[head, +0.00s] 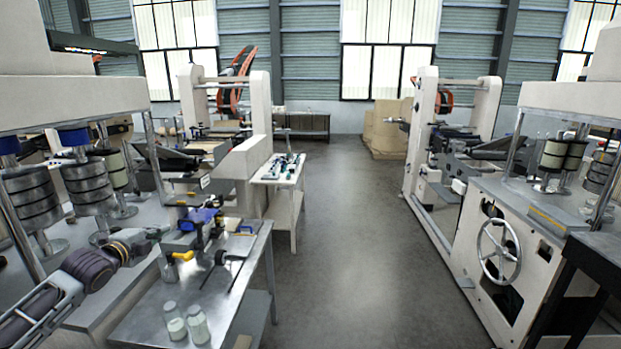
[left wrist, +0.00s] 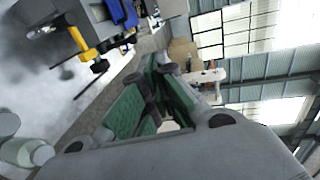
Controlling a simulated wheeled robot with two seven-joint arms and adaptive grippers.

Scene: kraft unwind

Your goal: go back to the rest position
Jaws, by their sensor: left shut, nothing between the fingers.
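My left arm comes in from the lower left in the head view. Its left gripper (head: 153,233) is above the left edge of a metal work table (head: 228,283). In the left wrist view the gripper (left wrist: 153,74) shows its green-padded fingers, shut with nothing held. My right gripper is not in view.
On the table are a yellow-and-black tool (head: 180,257), also in the left wrist view (left wrist: 85,45), a blue item (head: 198,218) and several jars (head: 176,328). A machine with a handwheel (head: 498,251) stands right. The grey aisle floor (head: 340,240) is clear.

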